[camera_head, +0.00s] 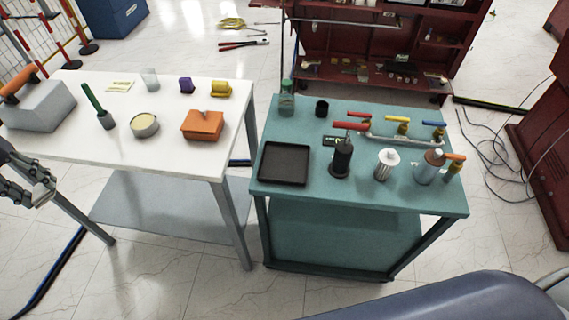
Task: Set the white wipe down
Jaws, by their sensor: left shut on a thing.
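My left gripper (42,186) is at the left edge of the head view, just off the front left of the white table (185,165) and lower than its top. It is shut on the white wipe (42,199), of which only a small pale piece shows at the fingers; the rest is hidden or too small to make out. My right gripper is not in view.
The white table bears a grey box (40,108), a green-handled brush (104,119), a round tin (145,126) and an orange box (203,125). The teal cart (330,200) holds a black tray (284,164) and several bottles. Bare tabletop lies along the white table's front.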

